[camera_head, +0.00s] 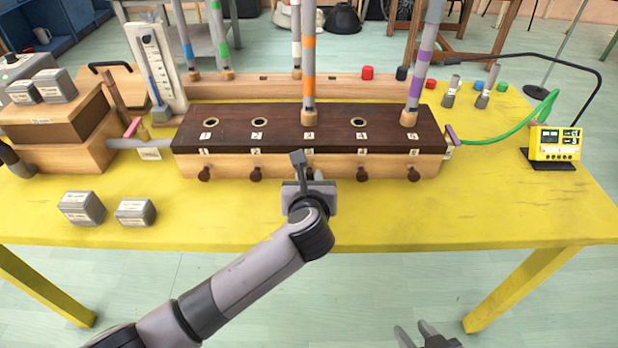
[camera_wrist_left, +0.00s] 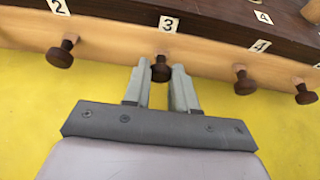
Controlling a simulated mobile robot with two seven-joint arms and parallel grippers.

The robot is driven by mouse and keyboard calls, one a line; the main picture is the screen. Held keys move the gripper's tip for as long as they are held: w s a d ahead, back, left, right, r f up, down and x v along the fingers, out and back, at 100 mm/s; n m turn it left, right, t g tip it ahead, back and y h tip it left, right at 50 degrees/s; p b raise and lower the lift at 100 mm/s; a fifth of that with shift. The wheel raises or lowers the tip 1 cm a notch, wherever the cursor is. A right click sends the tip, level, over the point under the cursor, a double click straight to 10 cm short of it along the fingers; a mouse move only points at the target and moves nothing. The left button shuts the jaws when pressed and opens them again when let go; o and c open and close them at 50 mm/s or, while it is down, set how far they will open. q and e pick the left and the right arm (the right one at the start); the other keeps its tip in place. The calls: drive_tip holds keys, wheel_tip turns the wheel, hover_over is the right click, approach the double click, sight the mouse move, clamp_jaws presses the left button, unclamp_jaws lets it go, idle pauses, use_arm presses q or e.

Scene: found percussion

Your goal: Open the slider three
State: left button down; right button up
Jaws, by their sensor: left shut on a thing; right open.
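A long wooden chest (camera_head: 240,163) with a dark top stands on the yellow table, with numbered labels and a row of dark round knobs along its front. The slider three knob (camera_wrist_left: 160,69) sits below the label 3 (camera_wrist_left: 168,23). My left gripper (camera_head: 308,172) is at the middle of the chest's front. In the left wrist view its two fingers (camera_wrist_left: 162,82) are on either side of that knob, closed on it. In the head view the gripper mostly hides the knob. My right gripper (camera_head: 428,335) is open and empty at the bottom edge, away from the table.
The neighbouring knobs two (camera_wrist_left: 62,52) and four (camera_wrist_left: 244,82) are close on both sides. An orange-banded pipe (camera_head: 309,70) and a purple-banded pipe (camera_head: 421,65) stand on the chest. Grey blocks (camera_head: 82,208) lie at the left. The table front (camera_head: 430,215) is clear at the right.

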use_arm(q)
drive_tip(key=shift+p+v, duration=0.85)
drive_tip(key=shift+p, duration=0.3)
drive_tip(key=shift+s+f+p, duration=0.15)
drive_tip(key=shift+s+p, duration=0.15)
drive_tip(key=shift+s, duration=0.3)
drive_tip(key=shift+f, duration=0.15)
drive_tip(key=c, duration=0.9)
unclamp_jaws()
drive_tip(key=shift+c, duration=0.2)
drive_tip(key=shift+p+v, duration=0.65)
drive_tip(key=shift+v, duration=2.9)
